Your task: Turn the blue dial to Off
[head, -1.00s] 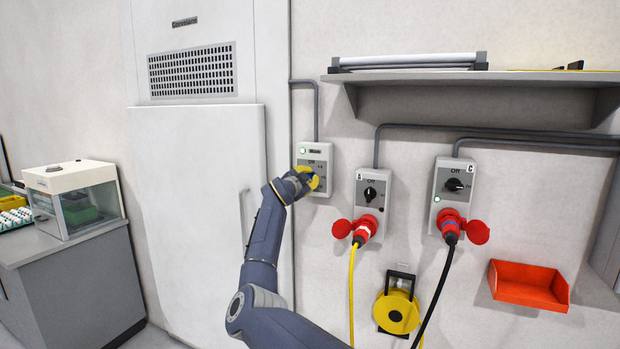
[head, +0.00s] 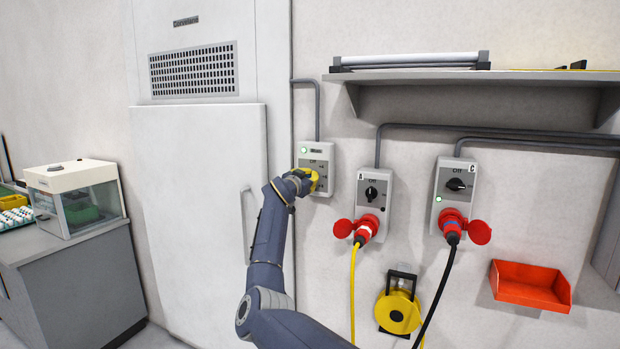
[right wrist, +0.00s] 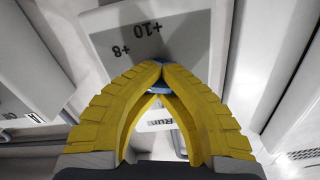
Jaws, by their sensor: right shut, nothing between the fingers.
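The control box (head: 326,153) on the wall bears the word Off, several number marks and a lit green lamp. In the right wrist view its grey face (right wrist: 185,35) shows +8 and +10 upside down. My right gripper (head: 313,180) is at the box's lower front, with its yellow fingers close to the face. In the right wrist view the fingertips (right wrist: 160,68) meet and look shut. Small bits of the blue dial (right wrist: 153,88) show behind and between the fingers; most of it is hidden, so its pointing direction cannot be told. My left gripper is not in view.
Two more switch boxes, A (head: 373,200) and C (head: 452,190), with black knobs and red plugs, are to the right. A shelf (head: 480,80) is above them. A white cabinet door (head: 200,190) with a handle is on the left. A red bin (head: 530,286) hangs lower right.

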